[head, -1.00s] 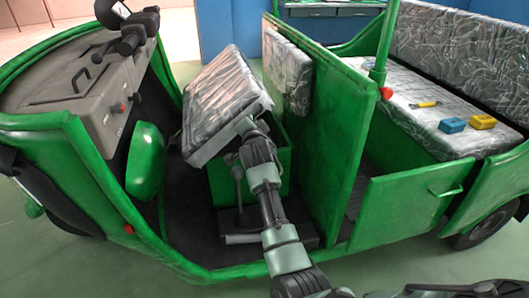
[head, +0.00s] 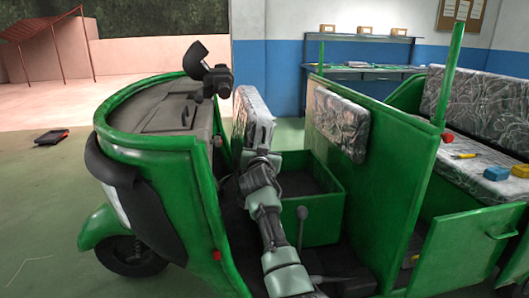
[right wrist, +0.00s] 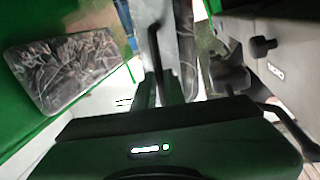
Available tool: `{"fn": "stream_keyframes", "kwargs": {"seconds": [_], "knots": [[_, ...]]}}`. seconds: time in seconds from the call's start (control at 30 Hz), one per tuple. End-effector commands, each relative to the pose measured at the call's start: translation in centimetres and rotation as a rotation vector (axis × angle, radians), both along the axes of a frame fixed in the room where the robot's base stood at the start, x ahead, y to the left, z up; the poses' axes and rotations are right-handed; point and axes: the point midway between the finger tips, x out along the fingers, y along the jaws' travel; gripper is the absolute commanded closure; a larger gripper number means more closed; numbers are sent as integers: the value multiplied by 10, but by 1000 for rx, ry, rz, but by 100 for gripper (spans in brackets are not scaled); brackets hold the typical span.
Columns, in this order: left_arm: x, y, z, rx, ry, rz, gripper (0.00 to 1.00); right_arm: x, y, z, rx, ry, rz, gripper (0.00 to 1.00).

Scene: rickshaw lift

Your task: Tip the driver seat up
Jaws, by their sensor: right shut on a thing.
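The driver seat (head: 252,122), a grey cushion in crinkled clear wrap, stands tipped up, near upright, in the rickshaw's front cab in the head view. Below and right of it, the green seat box (head: 318,212) is open at the top. My right gripper (head: 256,168) is at the seat's lower near edge and shut on the seat. The right wrist view shows the gripper's fingers (right wrist: 168,88) against a grey strip that seems to be the seat; the exact contact is blurred. My left gripper is in neither view.
The handlebar (head: 212,80) and dashboard (head: 178,105) lie left of the seat. The padded backrest (head: 340,122) is on the green partition to its right. A lever (head: 301,222) stands before the box. Blue and yellow blocks and a yellow tool lie on the rear bench.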

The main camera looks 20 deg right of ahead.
Motion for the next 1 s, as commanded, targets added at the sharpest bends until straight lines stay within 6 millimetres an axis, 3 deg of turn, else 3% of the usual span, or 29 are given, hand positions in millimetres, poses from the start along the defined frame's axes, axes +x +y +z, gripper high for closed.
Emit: {"fn": "stream_keyframes", "kwargs": {"seconds": [0.2,0.6,0.63,0.7,1.0], "knots": [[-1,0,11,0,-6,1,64,1,2,3,-34,0,1,100],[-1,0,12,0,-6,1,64,1,2,4,-39,0,1,100],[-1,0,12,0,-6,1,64,1,2,4,-38,0,1,81],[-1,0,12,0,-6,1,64,1,2,4,-37,1,0,67],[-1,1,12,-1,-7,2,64,0,3,1,-36,5,0,67]]}}
